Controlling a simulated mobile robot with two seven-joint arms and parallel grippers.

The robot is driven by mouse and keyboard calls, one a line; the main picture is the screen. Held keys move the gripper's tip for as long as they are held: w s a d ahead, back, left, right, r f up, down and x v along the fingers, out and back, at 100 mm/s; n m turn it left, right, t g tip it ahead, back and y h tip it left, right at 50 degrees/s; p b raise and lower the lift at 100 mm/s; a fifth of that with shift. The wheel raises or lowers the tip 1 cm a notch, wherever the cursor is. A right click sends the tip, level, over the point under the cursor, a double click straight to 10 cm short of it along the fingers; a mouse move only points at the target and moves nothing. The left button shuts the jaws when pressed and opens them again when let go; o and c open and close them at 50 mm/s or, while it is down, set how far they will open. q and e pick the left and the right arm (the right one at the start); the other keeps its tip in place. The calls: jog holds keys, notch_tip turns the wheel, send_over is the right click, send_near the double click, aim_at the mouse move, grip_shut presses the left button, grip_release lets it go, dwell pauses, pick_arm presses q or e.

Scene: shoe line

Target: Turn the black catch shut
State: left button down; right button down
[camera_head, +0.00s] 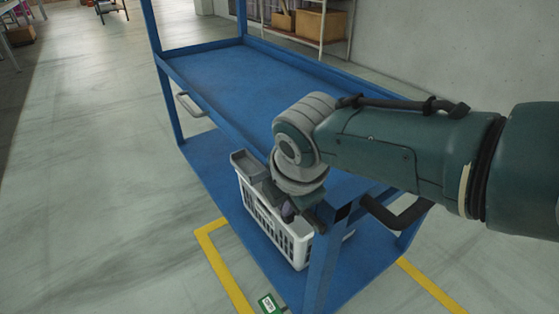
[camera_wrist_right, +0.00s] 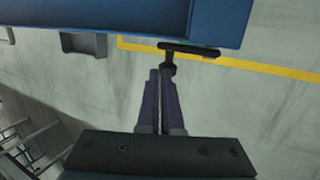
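A black T-shaped piece, which looks like the catch (camera_wrist_right: 190,49), is at the edge of the blue cart in the right wrist view. Its bar lies along the blue edge, and its short stem points toward my fingers. My right gripper (camera_wrist_right: 162,72) has its two dark fingers side by side with only a thin line between them. The tips are close to the stem; I cannot tell if they touch it. In the head view, my right gripper (camera_head: 288,211) is low by the cart's front side, partly hidden by my wrist. The catch cannot be made out there. My left gripper is out of view.
The blue cart (camera_head: 235,72) has an empty upper shelf. A light grey crate (camera_head: 262,218) stands on its lower shelf below my wrist. A grey handle (camera_head: 190,106) is on the cart's side. Yellow floor lines (camera_head: 222,268) run beside it.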

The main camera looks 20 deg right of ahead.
jog(key=shift+s+d+f, duration=0.1)
jog(key=shift+f, duration=0.1)
notch_tip(320, 180, up, 14)
jog(key=s+a+p, duration=0.1)
jog(key=s+p, duration=0.1)
jog(key=p, duration=1)
jog(key=shift+s+a, duration=0.2)
jog(key=shift+a, duration=0.05)
